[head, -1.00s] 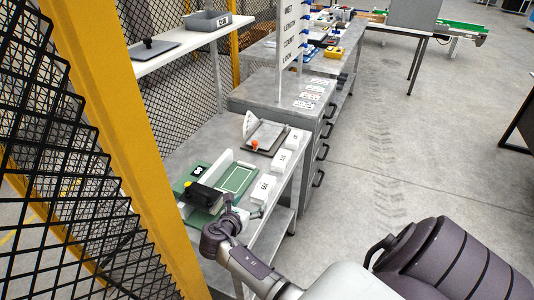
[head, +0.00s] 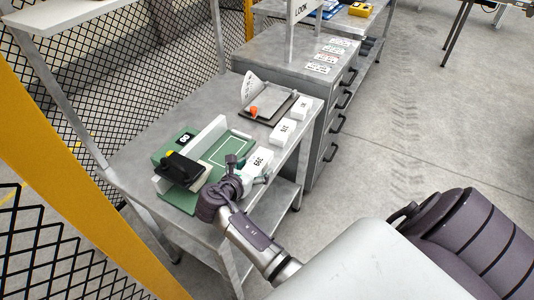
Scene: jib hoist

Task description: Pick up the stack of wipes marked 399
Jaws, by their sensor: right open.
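The stack of wipes marked 399 (head: 258,161) is a white block at the front right edge of the grey table, beside a green mat. My right gripper (head: 249,172) is open at the near side of this stack, with its fingers close to it. I cannot tell whether they touch it. Two more white stacks, one marked 315 (head: 283,131) and one farther back (head: 302,108), stand in line along the same edge. My left gripper is not in view.
A green board (head: 228,154) with a white rail and a black-handled block (head: 180,169) lie left of the stack. Behind is a tray (head: 270,106) with an orange knob. A yellow post (head: 60,215) and mesh fence stand at left. The floor at right is clear.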

